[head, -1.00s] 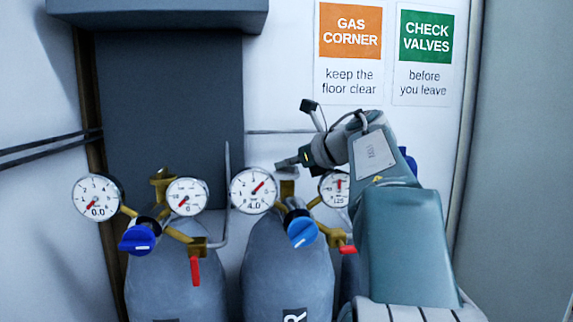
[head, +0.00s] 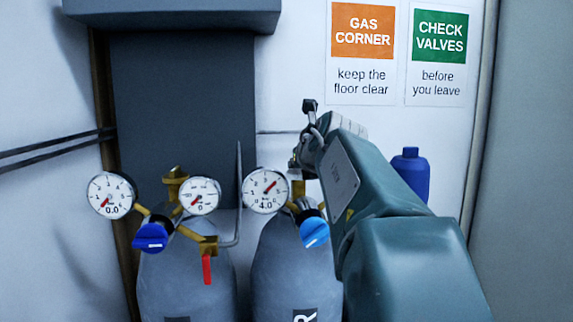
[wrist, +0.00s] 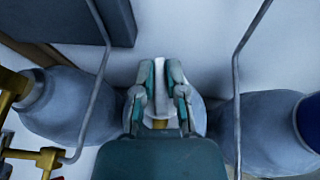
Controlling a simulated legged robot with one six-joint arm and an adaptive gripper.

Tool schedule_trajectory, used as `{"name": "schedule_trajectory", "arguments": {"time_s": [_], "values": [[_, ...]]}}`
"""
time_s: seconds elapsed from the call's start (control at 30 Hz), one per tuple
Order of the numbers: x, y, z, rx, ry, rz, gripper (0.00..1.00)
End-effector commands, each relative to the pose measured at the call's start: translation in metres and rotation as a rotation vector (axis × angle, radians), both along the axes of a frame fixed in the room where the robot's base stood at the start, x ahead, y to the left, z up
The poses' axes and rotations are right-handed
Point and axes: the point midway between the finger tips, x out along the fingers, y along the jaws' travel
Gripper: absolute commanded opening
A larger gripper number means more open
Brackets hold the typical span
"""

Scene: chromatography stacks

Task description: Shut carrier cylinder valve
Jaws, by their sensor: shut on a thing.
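The middle grey cylinder (head: 285,265) has a partly visible black label ending in "R". Its round gauge (head: 265,190) reads 4.0, and a light blue regulator knob (head: 314,232) sits below it. Brass valve parts (head: 297,188) show at its top. My gripper (head: 297,165) is at the top of this cylinder, largely hidden by my arm in the head view. In the wrist view my gripper (wrist: 160,75) is shut on a thin pale part (wrist: 153,72), which seems to be the valve handwheel. Brass (wrist: 159,124) shows just below it. The handwheel's turn cannot be read.
The left cylinder (head: 187,280) carries a gauge at 0.0 (head: 111,195), a dark blue knob (head: 150,237) and a red lever (head: 207,269). Bent grey pipes (wrist: 105,60) rise either side of my gripper. A blue-topped cylinder (head: 410,175) stands behind my arm.

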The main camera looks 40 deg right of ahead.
Motion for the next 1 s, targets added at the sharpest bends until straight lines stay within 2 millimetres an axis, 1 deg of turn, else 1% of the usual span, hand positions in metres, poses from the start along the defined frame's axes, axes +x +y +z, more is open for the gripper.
{"name": "schedule_trajectory", "arguments": {"time_s": [0.2, 0.63, 0.67, 0.7, 0.73, 1.0], "values": [[0.0002, 0.0003, -0.0004, 0.001, 0.001, -0.030, 0.00], [0.0002, 0.0002, -0.0006, 0.002, 0.001, -0.036, 0.00], [0.0002, 0.0002, -0.0006, 0.002, 0.001, -0.036, 0.20], [0.0002, 0.0002, -0.0006, 0.002, 0.001, -0.036, 0.38], [0.0002, 0.0001, -0.0005, 0.002, 0.001, -0.036, 0.50], [0.0001, 0.0000, -0.0004, 0.001, 0.002, -0.036, 0.50]]}}
